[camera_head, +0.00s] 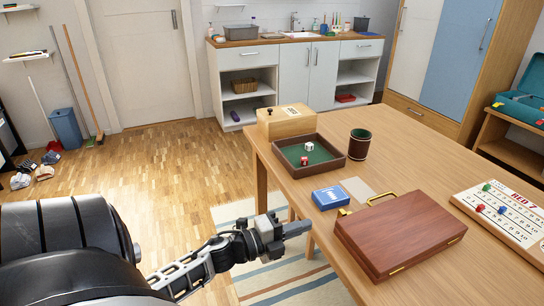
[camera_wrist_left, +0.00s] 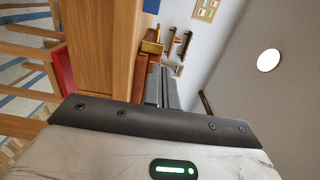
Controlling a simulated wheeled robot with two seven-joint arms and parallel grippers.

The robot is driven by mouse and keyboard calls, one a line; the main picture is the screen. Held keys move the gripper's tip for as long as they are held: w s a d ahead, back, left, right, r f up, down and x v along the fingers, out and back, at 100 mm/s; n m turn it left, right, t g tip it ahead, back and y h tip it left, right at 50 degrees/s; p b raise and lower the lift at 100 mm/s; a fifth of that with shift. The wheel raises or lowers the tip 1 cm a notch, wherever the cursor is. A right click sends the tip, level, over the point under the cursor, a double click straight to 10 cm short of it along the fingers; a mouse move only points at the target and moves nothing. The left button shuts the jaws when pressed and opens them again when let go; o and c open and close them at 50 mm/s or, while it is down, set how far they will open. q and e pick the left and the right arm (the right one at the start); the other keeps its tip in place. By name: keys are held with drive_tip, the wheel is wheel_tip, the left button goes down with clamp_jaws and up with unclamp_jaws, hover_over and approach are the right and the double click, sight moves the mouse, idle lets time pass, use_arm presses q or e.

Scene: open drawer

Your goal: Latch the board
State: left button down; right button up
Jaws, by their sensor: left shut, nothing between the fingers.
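The board is a closed reddish-brown wooden case (camera_head: 400,232) lying on the table. In the left wrist view the shut fingers (camera_wrist_left: 164,86) point toward a brass piece (camera_wrist_left: 152,47) on brown wood. My right gripper is out of view.
On the wooden table (camera_head: 300,195) are a blue card box (camera_head: 330,198), a dice tray (camera_head: 345,167), a dark cup (camera_head: 359,144), a light wooden box (camera_head: 286,122) and a number board (camera_head: 506,212). A striped rug (camera_head: 285,278) lies on the floor.

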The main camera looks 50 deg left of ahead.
use_arm(q)
drive_tip(key=v, duration=0.6)
drive_tip(key=shift+s, duration=0.2)
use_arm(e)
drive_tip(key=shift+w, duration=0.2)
use_arm(q)
drive_tip(key=s+d+f+n+g+p, duration=0.1)
drive_tip(key=s+d+n+g, duration=0.1)
drive_tip(key=d+n, duration=0.4)
drive_tip(key=s+d+f+n+g+y+p, duration=0.1)
drive_tip(key=s+d+f+n+g, duration=0.1)
drive_tip(key=d+n, duration=0.5)
drive_tip(key=s+d+f+n+g+y, duration=0.1)
drive_tip(key=s+d+f+n+g, duration=0.1)
drive_tip(key=d+n, duration=0.4)
drive_tip(key=d, duration=0.3)
drive_tip(key=shift+n+g+p, duration=0.3)
drive_tip(key=shift+p, duration=0.1)
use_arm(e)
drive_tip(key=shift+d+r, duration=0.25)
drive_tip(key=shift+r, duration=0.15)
